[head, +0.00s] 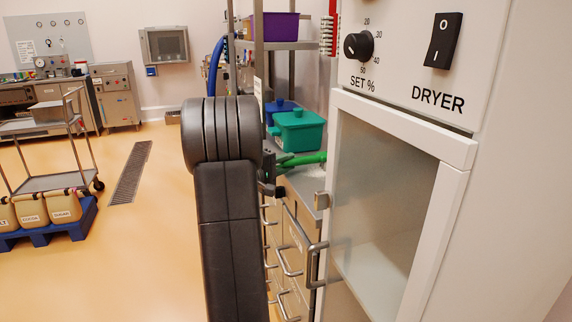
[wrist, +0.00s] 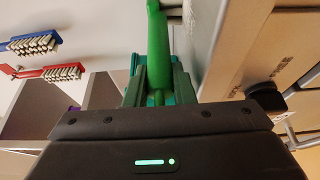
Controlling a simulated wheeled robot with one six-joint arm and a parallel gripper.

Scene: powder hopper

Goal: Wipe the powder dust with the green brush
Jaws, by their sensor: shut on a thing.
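The green brush (head: 303,159) is held in my gripper (head: 272,174) beside the dryer in the head view. Its bright green handle (wrist: 157,48) also shows in the wrist view, running away from my gripper. My gripper is shut on the handle; its fingers are partly hidden by my arm in the head view. The brush's bristles are not clearly seen. A pale, speckled worktop (head: 307,181) lies just below the brush, above the drawers. I cannot tell how much of the pale tone is powder dust, or whether the brush touches it.
The dryer cabinet (head: 455,153) stands close on the right. A teal bin (head: 299,136) and a blue bin (head: 279,110) sit behind the brush. Drawers with bar handles (head: 290,262) are below. A blue brush (wrist: 32,43) and a red brush (wrist: 52,72) hang nearby.

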